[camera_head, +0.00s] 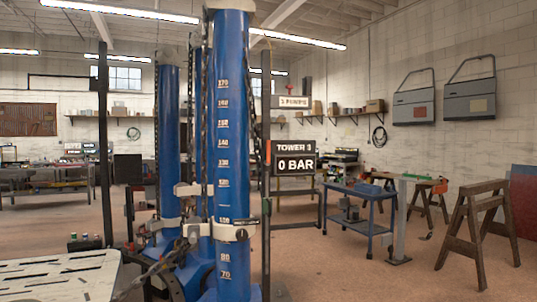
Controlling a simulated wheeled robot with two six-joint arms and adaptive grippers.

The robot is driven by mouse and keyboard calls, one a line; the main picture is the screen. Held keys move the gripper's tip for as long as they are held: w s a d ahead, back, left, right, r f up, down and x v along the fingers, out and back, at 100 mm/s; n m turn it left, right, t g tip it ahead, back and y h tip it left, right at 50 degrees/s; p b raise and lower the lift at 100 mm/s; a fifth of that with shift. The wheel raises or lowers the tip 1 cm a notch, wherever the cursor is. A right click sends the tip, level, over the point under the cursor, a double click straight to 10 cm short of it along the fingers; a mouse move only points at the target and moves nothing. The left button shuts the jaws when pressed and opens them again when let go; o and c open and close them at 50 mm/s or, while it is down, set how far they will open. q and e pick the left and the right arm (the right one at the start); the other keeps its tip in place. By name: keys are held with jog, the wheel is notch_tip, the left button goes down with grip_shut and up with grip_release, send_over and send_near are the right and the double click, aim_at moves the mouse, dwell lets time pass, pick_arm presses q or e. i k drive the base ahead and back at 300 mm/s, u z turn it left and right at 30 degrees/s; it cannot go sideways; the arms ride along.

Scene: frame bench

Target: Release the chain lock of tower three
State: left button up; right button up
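A tall blue tower (231,188) with a white number scale stands in the centre of the head view. Dark chains hang beside the tower's upper part. More blue towers stand behind it, one clearly at its left (168,125). A black sign (294,158) right of the front tower reads "TOWER" with a number hard to make out, and "0 BAR". Neither of my grippers is in view.
A pale slotted bench deck (62,277) fills the lower left corner. A blue cart (360,190) and wooden sawhorses (464,225) stand at the right. A thin dark post (266,200) rises close to the front tower. Brown floor is open at the lower right.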

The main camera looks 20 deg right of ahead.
aim_at(267, 162)
jog(key=z, duration=0.4)
jog(key=i, duration=0.7)
jog(key=z, duration=0.7)
jog(key=i, duration=1.45)
jog(key=u, duration=0.7)
jog(key=i, duration=1)
jog(key=u, duration=0.55)
